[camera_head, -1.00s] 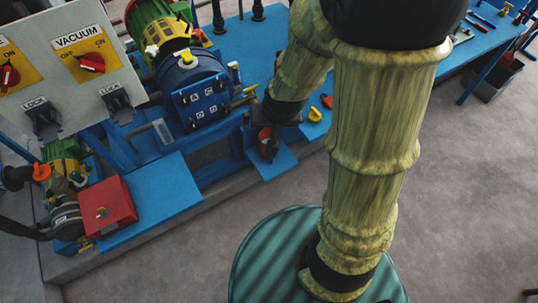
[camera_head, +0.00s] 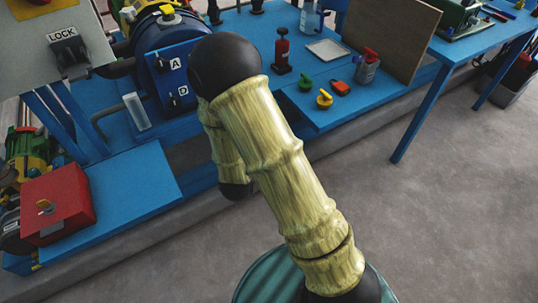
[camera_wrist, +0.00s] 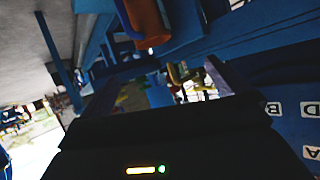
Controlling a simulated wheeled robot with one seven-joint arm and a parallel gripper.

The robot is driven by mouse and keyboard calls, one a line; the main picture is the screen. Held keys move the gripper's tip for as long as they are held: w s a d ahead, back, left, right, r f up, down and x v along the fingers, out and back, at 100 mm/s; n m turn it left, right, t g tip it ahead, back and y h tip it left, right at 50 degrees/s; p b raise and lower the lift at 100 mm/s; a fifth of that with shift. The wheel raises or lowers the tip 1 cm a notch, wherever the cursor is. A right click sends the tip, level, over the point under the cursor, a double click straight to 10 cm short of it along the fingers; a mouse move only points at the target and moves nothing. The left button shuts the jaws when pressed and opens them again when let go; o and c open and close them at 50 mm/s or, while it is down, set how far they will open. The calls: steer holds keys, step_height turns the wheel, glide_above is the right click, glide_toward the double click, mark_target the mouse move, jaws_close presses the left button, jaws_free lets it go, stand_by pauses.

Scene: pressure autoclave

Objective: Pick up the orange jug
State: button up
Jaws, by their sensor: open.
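An orange-brown cylindrical thing (camera_wrist: 146,20), perhaps the orange jug, shows at the top of the wrist view, next to blue surfaces. Its full shape is cut off and dark. My gripper (camera_wrist: 160,85) is open, its two dark fingers spread wide, with nothing held between them. The orange thing appears beyond the fingertips and apart from them. In the head view my arm hides the gripper, and I cannot make out an orange jug there.
The blue autoclave (camera_head: 170,80) and a red box (camera_head: 57,204) are at left. Grey floor at right is open.

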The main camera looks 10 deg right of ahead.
step_height(320, 180, down, 13)
steer(key=s+a+t+h+b, duration=0.1)
steer(key=s+t+h+b, duration=0.2)
steer(key=b, duration=0.8)
steer(key=shift+n+t+h, duration=0.3)
steer(key=shift+n+t, duration=0.1)
steer(key=shift+t, duration=0.2)
steer(key=shift+r, duration=0.1)
steer(key=b+x, duration=0.4)
steer(key=x, duration=0.8)
steer(key=shift+b, duration=0.3)
steer(key=shift+w, duration=0.15)
steer(key=shift+w, duration=0.1)
